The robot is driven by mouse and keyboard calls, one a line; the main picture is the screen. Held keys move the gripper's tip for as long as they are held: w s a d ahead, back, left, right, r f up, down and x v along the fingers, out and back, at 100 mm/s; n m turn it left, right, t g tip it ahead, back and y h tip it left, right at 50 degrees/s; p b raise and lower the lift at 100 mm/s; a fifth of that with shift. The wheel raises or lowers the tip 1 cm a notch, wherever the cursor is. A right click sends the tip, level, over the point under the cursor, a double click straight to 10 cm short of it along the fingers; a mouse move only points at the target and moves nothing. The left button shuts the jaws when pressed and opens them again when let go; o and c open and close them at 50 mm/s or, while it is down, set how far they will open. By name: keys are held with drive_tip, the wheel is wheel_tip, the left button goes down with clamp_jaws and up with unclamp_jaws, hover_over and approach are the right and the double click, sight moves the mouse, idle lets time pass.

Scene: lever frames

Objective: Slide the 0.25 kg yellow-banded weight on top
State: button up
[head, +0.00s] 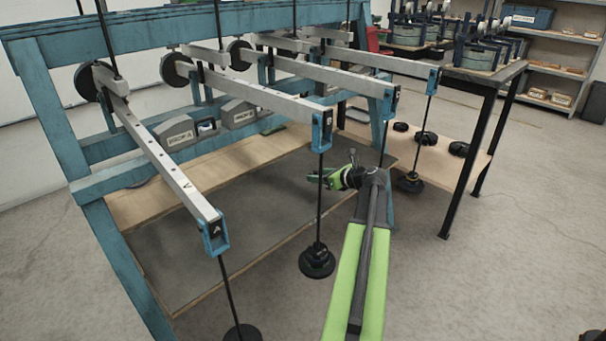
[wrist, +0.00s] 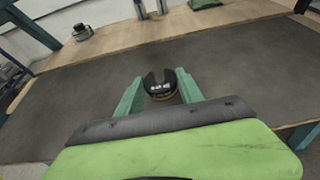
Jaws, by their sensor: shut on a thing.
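My gripper (head: 347,178) is shut on a dark slotted weight (wrist: 160,90), seen between its two green fingers in the wrist view (wrist: 160,86). The weight has pale lettering, a slot opening away from me and a thin yellowish edge low down. In the head view the held weight is hard to make out. The gripper is in mid-air, right of a hanger rod (head: 320,205).
A left lever's rod ends in another black disc (head: 243,333). Further hangers with weights (head: 410,183) hang at the right. Loose black weights (head: 459,149) lie on a wooden shelf (head: 470,170). A blue frame (head: 55,120) carries the levers. Grey floor is open at front right.

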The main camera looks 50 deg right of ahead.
drive_tip(key=r+p, duration=0.1)
drive_tip(key=r, duration=0.1)
drive_tip(key=s+r+p, duration=0.1)
drive_tip(key=p, duration=0.1)
drive_tip(key=shift+d+r, duration=0.1)
drive_tip(key=shift+r, duration=0.25)
